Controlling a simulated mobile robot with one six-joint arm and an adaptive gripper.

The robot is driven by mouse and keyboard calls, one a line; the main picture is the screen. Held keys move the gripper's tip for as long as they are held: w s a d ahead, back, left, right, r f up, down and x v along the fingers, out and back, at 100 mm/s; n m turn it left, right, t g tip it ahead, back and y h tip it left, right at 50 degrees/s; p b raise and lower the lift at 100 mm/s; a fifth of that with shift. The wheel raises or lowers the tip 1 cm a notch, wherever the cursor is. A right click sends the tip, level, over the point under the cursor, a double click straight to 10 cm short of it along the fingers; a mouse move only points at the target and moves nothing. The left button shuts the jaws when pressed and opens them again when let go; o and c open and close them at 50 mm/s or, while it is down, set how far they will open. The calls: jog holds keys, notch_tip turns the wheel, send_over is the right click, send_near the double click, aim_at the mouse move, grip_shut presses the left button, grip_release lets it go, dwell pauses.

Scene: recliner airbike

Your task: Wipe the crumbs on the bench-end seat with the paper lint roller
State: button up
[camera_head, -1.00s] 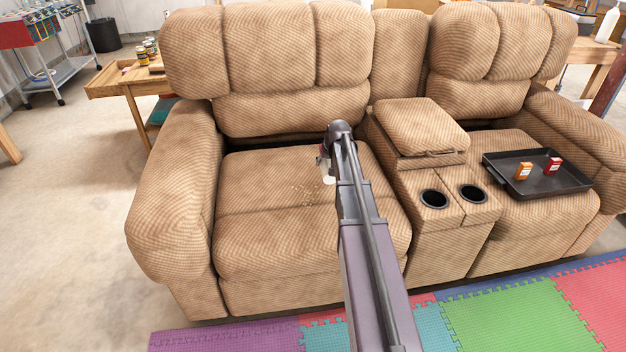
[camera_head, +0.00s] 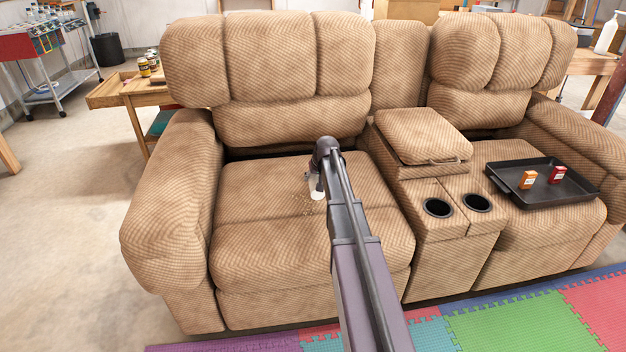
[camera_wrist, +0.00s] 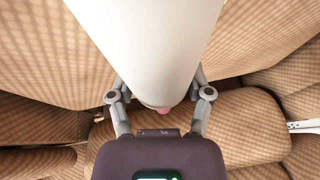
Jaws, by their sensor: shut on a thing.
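The paper lint roller shows in the wrist view as a large white cylinder (camera_wrist: 150,45), held between the fingers of my gripper (camera_wrist: 158,92). In the head view its white end (camera_head: 317,193) shows below my wrist, low over the left seat. The bench-end seat (camera_head: 245,190) is the tan, ribbed left cushion of the recliner sofa. Small pale crumbs (camera_head: 308,209) lie on it around the roller's lower end. The arm and roller hide some of that area, and I cannot tell whether the roller touches the fabric.
The left armrest (camera_head: 165,215) and the console with two cup holders (camera_head: 438,208) flank the seat. The backrest (camera_head: 290,122) rises behind. A black tray (camera_head: 508,196) with two small boxes sits on the right seat. The left half of the seat is clear.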

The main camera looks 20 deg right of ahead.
jog(key=shift+f+b, duration=1.15)
jog(key=shift+f, duration=0.15)
jog(key=shift+s+f, duration=0.1)
jog(key=shift+f, duration=0.05)
jog(key=shift+f+b, duration=0.5)
jog(key=shift+b, duration=0.15)
jog(key=shift+f+b, duration=0.3)
dwell(1.7)
jog(key=shift+s, duration=0.15)
jog(key=shift+s, duration=0.9)
jog(key=shift+s, duration=0.1)
jog(key=shift+s+f, duration=0.1)
jog(key=shift+s, duration=0.6)
